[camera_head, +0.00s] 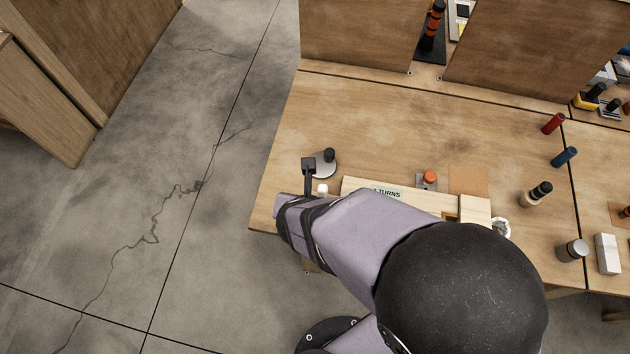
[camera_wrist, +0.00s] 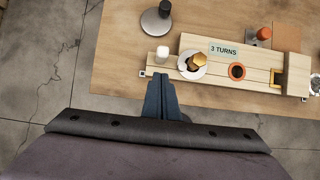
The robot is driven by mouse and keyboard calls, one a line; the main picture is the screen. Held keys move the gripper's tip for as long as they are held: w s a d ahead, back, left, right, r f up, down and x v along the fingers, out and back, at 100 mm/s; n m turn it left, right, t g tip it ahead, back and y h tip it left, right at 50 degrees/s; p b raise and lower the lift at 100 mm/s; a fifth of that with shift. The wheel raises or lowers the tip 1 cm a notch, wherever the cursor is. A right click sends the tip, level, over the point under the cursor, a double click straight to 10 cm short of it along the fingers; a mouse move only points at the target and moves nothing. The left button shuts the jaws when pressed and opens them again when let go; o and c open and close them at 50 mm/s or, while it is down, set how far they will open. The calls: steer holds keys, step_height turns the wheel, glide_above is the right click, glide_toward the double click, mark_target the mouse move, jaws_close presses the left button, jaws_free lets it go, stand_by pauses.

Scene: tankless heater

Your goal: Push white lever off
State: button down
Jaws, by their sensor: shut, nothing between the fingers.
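The white lever seems to be the small white upright piece (camera_wrist: 162,54) at the left end of a pale wooden block (camera_wrist: 220,80). Its white top also shows in the head view (camera_head: 322,188), just left of the block (camera_head: 356,184). My gripper (camera_wrist: 161,76) is shut and empty, with its dark fingertips just below the white piece in the wrist view. A small gap seems to lie between them; contact cannot be told. In the head view my own arm hides the fingers and much of the block.
The block carries a "3 TURNS" label (camera_wrist: 224,49), a brass knob on a white disc (camera_wrist: 186,70) and an orange ring (camera_wrist: 237,65). A round metal base with a black knob (camera_head: 329,155) stands behind. An orange button (camera_head: 430,177) is nearby.

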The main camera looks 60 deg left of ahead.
steer(key=w+p+v, duration=0.1)
steer(key=v, duration=0.5)
steer(key=shift+a+r, duration=0.35)
steer(key=shift+r, duration=0.15)
steer(key=w+d+r+m+h, duration=0.1)
steer(key=w+d+m+h, duration=0.4)
steer(key=w+d+m, duration=1.55)
steer(key=s+d+m+g+y, duration=0.1)
steer(key=s+d+m+g, duration=0.1)
steer(key=d+m, duration=0.9)
steer(key=s+d+m+g, duration=0.2)
steer(key=d+m, duration=0.8)
steer(key=m, duration=0.4)
step_height(320, 180, down, 20)
steer(key=b, duration=2.1)
steer(key=shift+a+b, duration=0.2)
steer(key=shift+b, duration=0.15)
